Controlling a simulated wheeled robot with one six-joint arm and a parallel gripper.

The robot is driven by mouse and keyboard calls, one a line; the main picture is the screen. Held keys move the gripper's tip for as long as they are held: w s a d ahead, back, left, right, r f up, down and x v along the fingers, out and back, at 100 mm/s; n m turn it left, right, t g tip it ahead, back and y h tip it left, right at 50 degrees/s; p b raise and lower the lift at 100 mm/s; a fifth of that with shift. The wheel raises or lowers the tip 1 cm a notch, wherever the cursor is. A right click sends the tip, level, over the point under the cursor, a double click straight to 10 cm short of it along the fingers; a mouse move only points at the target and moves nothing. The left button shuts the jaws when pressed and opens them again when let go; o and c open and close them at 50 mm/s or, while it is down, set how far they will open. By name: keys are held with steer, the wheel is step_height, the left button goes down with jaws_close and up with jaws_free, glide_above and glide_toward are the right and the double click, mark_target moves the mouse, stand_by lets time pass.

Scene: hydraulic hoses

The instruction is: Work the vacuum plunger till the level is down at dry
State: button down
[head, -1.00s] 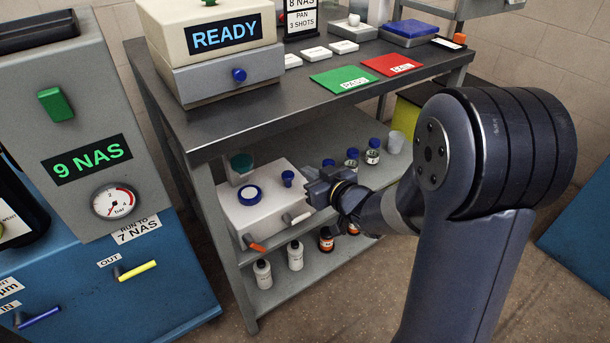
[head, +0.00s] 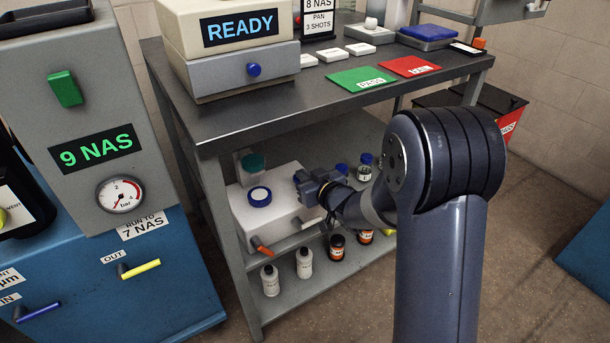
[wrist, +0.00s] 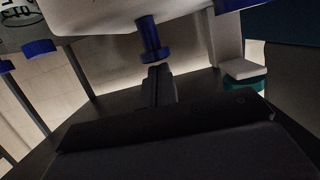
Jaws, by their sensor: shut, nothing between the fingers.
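A white box unit (head: 275,229) sits on the lower shelf of the bench. It bears a white-topped blue cap (head: 260,196) and a green-topped part (head: 252,162) behind. In the wrist view a blue knob on a stem (wrist: 151,40), likely the vacuum plunger, stands out from the white body (wrist: 95,17). My gripper (wrist: 158,72) is shut and empty, its tips close to the knob's end; I cannot tell if they touch. In the head view my gripper (head: 302,186) is over the box and hides the small blue knob. I cannot make out a level reading.
An orange lever (head: 262,247) sticks out of the box front. White bottles (head: 304,263) and brown bottles (head: 337,248) stand below and right. The bench top (head: 270,115) overhangs the shelf, and its leg (head: 228,230) is left of the box.

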steer(key=shift+f, duration=0.1)
step_height(320, 180, down, 4)
steer(key=b, duration=0.3)
steer(key=shift+r, duration=0.25)
